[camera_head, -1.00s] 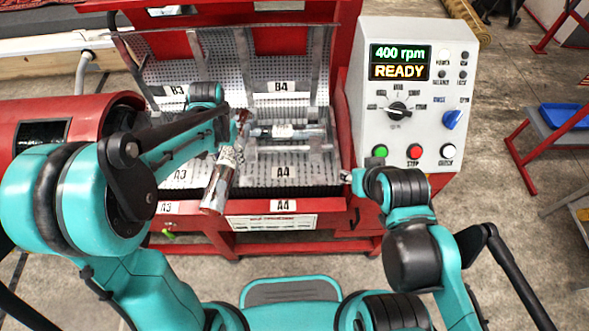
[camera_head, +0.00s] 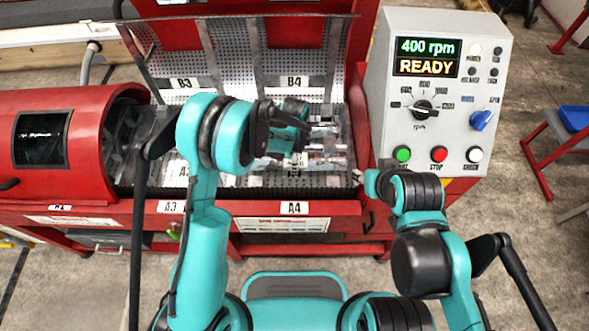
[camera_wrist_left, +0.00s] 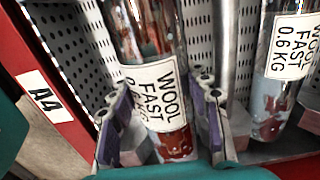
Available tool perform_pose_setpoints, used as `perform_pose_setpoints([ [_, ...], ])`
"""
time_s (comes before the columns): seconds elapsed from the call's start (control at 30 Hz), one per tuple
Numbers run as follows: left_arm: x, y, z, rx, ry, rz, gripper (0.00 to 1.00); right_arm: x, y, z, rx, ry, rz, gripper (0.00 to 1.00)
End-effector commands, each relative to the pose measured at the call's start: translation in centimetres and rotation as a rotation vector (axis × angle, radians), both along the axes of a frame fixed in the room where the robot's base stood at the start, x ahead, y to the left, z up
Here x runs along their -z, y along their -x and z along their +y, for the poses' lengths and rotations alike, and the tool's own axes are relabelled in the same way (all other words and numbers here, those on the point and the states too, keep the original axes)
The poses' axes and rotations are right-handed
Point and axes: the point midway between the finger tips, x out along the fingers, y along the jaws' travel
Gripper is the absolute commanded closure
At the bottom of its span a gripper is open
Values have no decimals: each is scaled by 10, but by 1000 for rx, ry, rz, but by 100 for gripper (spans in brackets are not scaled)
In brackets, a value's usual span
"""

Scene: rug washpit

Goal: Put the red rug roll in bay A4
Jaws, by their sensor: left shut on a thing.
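My left gripper (camera_wrist_left: 162,88) is shut across a shiny wrapped roll (camera_wrist_left: 151,35) with a reddish pattern and a white label reading WOOL FAST. In the head view this red rug roll (camera_head: 322,164) lies crosswise over bay A4, just behind the A4 plate (camera_head: 294,208). My left arm and hand hide its left part. Whether it rests on the bay floor, I cannot tell. The A4 plate also shows at the left of the wrist view (camera_wrist_left: 43,97). My right gripper (camera_head: 366,181) is by the rack's front right corner, apart from the roll; its fingers are too small to read.
A second wrapped roll (camera_wrist_left: 278,70) with a WOOL FAST label lies parallel behind the held roll, past a metal divider (camera_wrist_left: 226,45). The perforated rack wall with the B4 plate (camera_head: 294,81) stands behind. The control panel (camera_head: 437,95) stands close on the right.

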Motion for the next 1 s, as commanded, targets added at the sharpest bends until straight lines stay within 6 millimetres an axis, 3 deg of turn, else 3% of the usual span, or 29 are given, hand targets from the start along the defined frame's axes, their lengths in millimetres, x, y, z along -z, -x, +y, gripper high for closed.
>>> perform_pose_setpoints([
  [0.33, 41, 0, 0, -2, 0, 0, 100, 17, 0, 0, 0, 0, 0, 60],
  [0.73, 46, 0, 0, -2, 0, 0, 100, 20, 0, 0, 0, 0, 0, 60],
  [0.77, 45, 0, 0, -2, 0, 0, 44, 19, 0, 0, 0, 0, 0, 60],
  [0.8, 44, 0, 0, -2, 0, 0, 34, 19, 0, 0, 0, 0, 0, 60],
  [1.0, 44, 0, 0, -2, 0, 0, 31, 19, 0, 0, 0, 0, 0, 60],
])
